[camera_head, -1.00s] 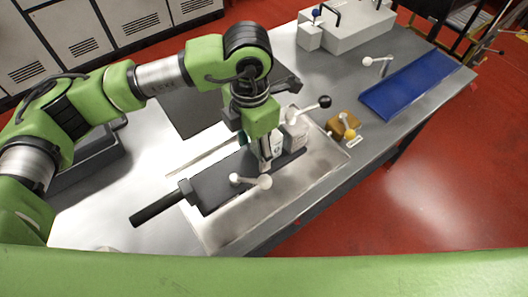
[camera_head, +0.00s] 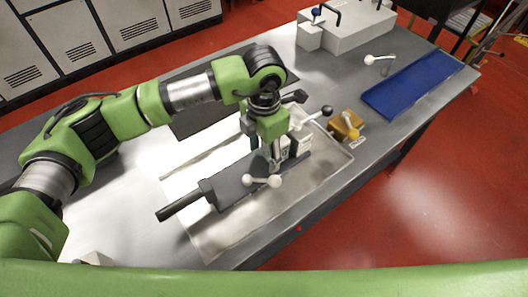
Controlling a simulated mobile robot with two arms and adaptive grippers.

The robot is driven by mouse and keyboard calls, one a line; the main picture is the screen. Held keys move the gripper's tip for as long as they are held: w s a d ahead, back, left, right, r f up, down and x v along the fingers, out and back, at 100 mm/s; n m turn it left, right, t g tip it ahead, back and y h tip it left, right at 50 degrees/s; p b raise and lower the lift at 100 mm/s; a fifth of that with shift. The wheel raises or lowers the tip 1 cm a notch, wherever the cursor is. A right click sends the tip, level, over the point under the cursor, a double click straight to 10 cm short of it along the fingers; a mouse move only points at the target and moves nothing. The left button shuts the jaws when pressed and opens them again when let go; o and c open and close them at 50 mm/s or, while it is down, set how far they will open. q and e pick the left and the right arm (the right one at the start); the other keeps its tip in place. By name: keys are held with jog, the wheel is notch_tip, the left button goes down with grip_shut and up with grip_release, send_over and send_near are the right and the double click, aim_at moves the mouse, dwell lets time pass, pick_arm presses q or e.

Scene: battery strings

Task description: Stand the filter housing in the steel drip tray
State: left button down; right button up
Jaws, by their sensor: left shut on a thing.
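The dark grey filter housing (camera_head: 228,187), a long body with a black rod-like end at its lower left, is at the steel drip tray (camera_head: 225,240). The tray is a shallow, light metal pan with a low rim. The housing lies lengthwise, not upright, over the tray's far side; I cannot tell whether it touches the tray floor. My left gripper (camera_head: 276,166) points down at the housing's right part and is shut on it; the fingertips are partly hidden. My right gripper is not in view.
A white double-ended lever (camera_head: 262,181) and a black-knobbed lever (camera_head: 326,111) are close to the gripper. A brown block with a yellow knob (camera_head: 346,126) stands right of the tray. A blue tray (camera_head: 420,85) is farther right. The tray's near part is clear.

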pick_arm(q)
jog(key=shift+r, duration=0.15)
jog(key=c, duration=1.2)
grip_release()
jog(key=shift+f, duration=0.2)
jog(key=shift+o, duration=1.1)
jog(key=shift+s, duration=0.1)
jog(key=shift+r, duration=0.15)
notch_tip(320, 180, up, 12)
jog(key=b, duration=0.2)
